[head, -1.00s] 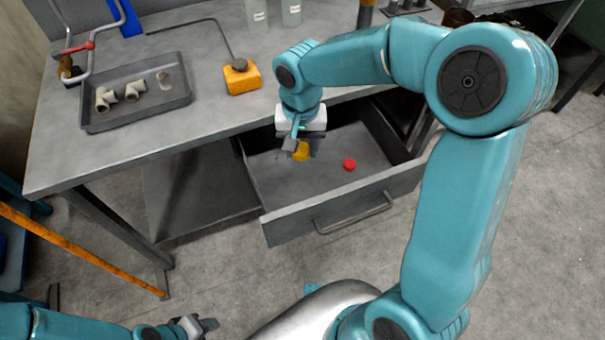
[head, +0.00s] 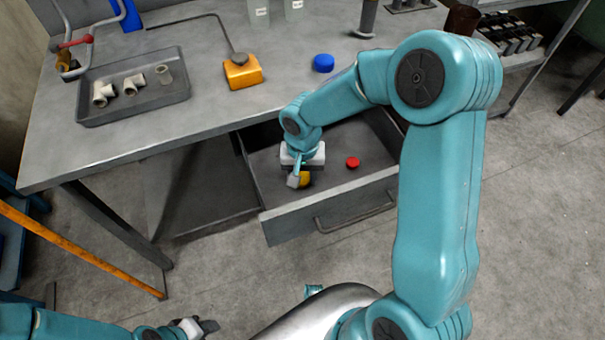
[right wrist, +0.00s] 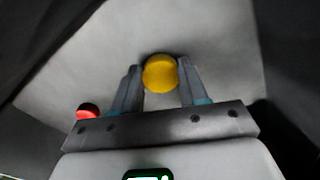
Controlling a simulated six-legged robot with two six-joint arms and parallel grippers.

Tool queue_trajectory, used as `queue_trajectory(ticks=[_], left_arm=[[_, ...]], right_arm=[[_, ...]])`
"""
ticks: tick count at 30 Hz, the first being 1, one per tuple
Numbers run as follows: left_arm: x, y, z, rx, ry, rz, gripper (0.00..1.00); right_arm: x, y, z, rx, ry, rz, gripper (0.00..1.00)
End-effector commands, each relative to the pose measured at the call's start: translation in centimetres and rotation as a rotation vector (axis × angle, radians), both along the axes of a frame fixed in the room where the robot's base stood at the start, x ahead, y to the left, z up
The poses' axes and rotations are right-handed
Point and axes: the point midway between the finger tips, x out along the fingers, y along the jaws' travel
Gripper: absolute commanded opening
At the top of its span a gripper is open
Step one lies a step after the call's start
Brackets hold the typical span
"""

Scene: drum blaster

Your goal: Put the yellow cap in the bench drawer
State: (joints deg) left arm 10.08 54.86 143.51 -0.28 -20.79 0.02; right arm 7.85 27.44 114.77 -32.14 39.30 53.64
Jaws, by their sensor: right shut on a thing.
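The yellow cap (head: 306,180) is between the fingers of my right gripper (head: 300,182), low inside the open bench drawer (head: 285,228). In the right wrist view the yellow cap (right wrist: 160,73) sits at the fingertips of my right gripper (right wrist: 163,80), which is shut on it. The grey drawer floor is behind it; I cannot tell whether the cap touches the floor. My left gripper (head: 208,327) is at the bottom left, away from the bench, and too small to read.
A red cap (head: 353,162) lies in the drawer, right of my right gripper. On the bench are a blue cap (head: 323,63), an orange block (head: 242,72) with a rod and a grey tray (head: 132,113) of fittings. The drawer's front wall and handle (head: 355,210) stick out.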

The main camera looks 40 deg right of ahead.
Motion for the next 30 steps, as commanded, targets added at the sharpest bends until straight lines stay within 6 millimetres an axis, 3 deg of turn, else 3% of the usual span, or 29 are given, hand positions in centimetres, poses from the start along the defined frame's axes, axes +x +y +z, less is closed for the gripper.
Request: queue_trajectory(ticks=[3,4,6,18,30], left_arm=[[0.0,0.0,-0.5,0.000,0.000,0.000,0.43],[0.0,0.0,-0.5,0.000,0.000,0.000,0.43],[0.0,0.0,-0.3,0.000,0.000,0.000,0.43],[0.0,0.0,0.3,0.000,0.000,0.000,0.43],[0.0,0.0,2.1,0.000,0.000,0.000,0.43]], right_arm=[[0.0,0.0,-0.4,0.000,0.000,0.000,0.15],[0.0,0.0,-0.4,0.000,0.000,0.000,0.46],[0.0,0.0,-0.3,0.000,0.000,0.000,0.68],[0.0,0.0,0.6,0.000,-0.002,0.000,0.68],[0.0,0.0,9.4,0.000,-0.004,-0.001,0.68]])
